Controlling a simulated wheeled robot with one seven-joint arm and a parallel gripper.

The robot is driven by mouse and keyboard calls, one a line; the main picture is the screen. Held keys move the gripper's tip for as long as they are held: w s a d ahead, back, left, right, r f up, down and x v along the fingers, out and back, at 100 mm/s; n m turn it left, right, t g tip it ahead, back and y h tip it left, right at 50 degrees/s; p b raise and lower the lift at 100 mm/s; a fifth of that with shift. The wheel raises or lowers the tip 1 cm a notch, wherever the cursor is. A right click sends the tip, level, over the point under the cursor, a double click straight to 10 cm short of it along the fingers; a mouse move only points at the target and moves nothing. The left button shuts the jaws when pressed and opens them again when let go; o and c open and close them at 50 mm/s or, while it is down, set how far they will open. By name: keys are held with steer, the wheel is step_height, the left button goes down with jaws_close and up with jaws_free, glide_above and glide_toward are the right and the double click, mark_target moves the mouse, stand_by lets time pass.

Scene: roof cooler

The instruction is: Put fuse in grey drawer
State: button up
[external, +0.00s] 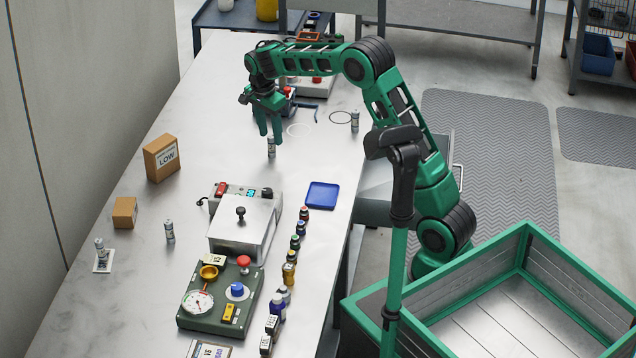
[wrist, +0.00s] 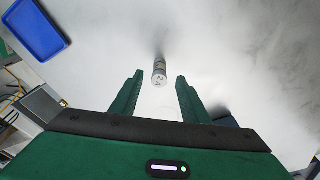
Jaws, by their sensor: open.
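A small grey-white cylindrical fuse (external: 271,148) stands upright on the bench, right below my gripper (external: 269,137). In the wrist view, the fuse (wrist: 159,68) shows between and just beyond the two green fingertips of my gripper (wrist: 159,76), with a gap on each side. My gripper is open, points down and holds nothing. Similar cylinders stand at the bench's right edge (external: 355,121), at left (external: 170,231) and on a small white card (external: 100,248). A grey drawer (external: 376,187) sticks out from the bench's right side, partly hidden by my arm.
A blue tray (external: 322,195) lies near the bench's right edge, with a row of small bottles (external: 295,242) in front. A silver lidded box (external: 242,225) and a green gauge panel (external: 220,300) stand nearer. Cardboard boxes (external: 161,158) stand at left. Bench around the fuse is mostly clear.

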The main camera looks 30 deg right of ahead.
mark_target(270, 136)
steer(key=f, duration=0.5)
steer(key=shift+d, duration=0.2)
steer(key=shift+r, duration=0.1)
steer(key=shift+c, duration=0.4)
jaws_close()
steer(key=shift+r, duration=0.1)
